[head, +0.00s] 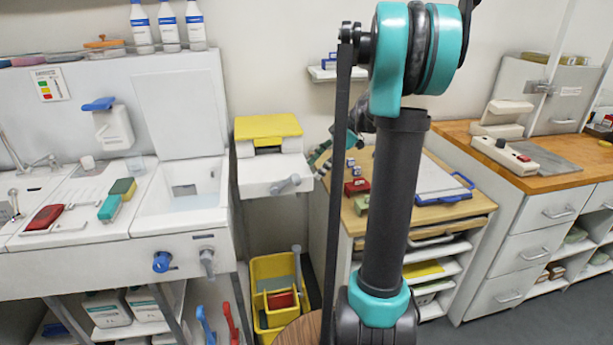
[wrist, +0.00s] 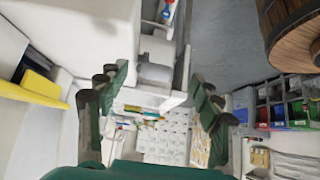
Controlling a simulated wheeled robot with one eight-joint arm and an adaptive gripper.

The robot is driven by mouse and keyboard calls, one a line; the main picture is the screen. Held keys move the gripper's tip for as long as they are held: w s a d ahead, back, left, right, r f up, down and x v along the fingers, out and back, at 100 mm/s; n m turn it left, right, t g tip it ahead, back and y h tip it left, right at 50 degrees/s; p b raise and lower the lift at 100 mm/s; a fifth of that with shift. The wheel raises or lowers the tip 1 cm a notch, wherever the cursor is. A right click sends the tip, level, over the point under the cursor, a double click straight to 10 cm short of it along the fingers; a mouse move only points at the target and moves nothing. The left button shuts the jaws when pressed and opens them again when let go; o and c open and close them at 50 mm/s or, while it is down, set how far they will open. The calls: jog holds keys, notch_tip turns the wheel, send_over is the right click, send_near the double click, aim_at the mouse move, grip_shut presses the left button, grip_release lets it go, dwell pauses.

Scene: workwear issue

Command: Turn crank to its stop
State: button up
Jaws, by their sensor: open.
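A grey crank-like handle (head: 285,184) sticks out from the front of the white unit (head: 262,168) with the yellow lid, in the middle of the head view. My gripper (head: 322,160) is just right of this handle, partly hidden behind my own arm. In the wrist view, the gripper's green and dark fingers (wrist: 160,98) are spread wide with nothing held between them. A pale grey-white block-like part (wrist: 156,72) shows beyond the gap; I cannot tell whether it belongs to the crank. No contact with the handle is visible.
A wooden worktop (head: 360,215) with a clipboard stands right of the white unit. A yellow bucket (head: 276,285) is on the floor below. A round wooden top (head: 298,331) is near the front; a wooden barrel-like thing (wrist: 292,32) shows in the wrist view. A sink unit (head: 120,250) stands left.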

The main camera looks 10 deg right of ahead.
jog(key=shift+s+d+r, duration=0.15)
jog(key=shift+d+r, duration=0.25)
jog(key=shift+r, duration=0.4)
jog(key=shift+a, duration=0.1)
jog(key=s+a+f+m+t+h, duration=0.1)
jog(key=s+f+m+h, duration=0.3)
jog(key=s+f+m, duration=0.4)
jog(key=s+a+f+m+t+h, duration=0.2)
jog(key=s+f+m, duration=0.7)
jog(key=s, duration=0.5)
jog(key=shift+s+m+t+h, duration=0.2)
jog(key=shift+m+t+h, duration=0.35)
jog(key=shift+h, duration=0.55)
